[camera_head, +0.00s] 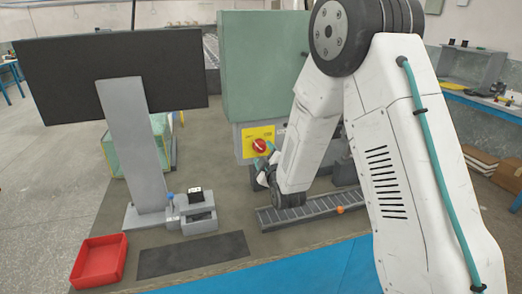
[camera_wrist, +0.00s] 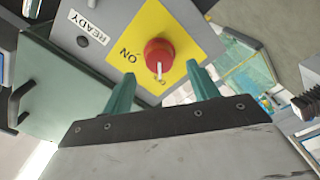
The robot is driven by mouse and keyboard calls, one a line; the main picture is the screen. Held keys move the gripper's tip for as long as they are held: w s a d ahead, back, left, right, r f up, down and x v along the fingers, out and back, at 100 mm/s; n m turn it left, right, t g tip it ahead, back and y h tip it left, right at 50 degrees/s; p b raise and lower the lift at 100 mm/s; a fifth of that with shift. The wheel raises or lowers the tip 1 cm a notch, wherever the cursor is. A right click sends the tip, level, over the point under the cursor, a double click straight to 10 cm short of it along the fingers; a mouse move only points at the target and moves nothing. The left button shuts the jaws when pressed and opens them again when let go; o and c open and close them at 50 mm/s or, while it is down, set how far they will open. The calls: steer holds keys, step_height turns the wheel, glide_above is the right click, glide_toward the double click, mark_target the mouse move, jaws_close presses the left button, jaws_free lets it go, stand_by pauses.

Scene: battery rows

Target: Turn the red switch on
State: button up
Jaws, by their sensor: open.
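The red switch (camera_head: 260,146) is a round knob on a yellow plate (camera_head: 250,136) at the front of the grey-green cabinet. In the wrist view, the red knob (camera_wrist: 158,52) has a white mark pointing down toward a partly readable letter, away from the "ON" label (camera_wrist: 129,56). My gripper (camera_wrist: 161,74) is open, with its two green fingers spread either side of the line to the knob. The knob is just ahead of the fingertips, and I see no contact. In the head view my gripper (camera_head: 262,170) is just below the knob, partly hidden by my wrist.
A "READY" label (camera_wrist: 88,27) and a dark button (camera_wrist: 83,41) are beside the yellow plate. A conveyor (camera_head: 310,210) runs below my arm. A red tray (camera_head: 99,262), a dark mat (camera_head: 193,254) and a monitor (camera_head: 115,72) are on the left.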

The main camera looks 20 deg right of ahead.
mark_target(261, 149)
steer(key=shift+w, duration=2.1)
steer(key=c, duration=1)
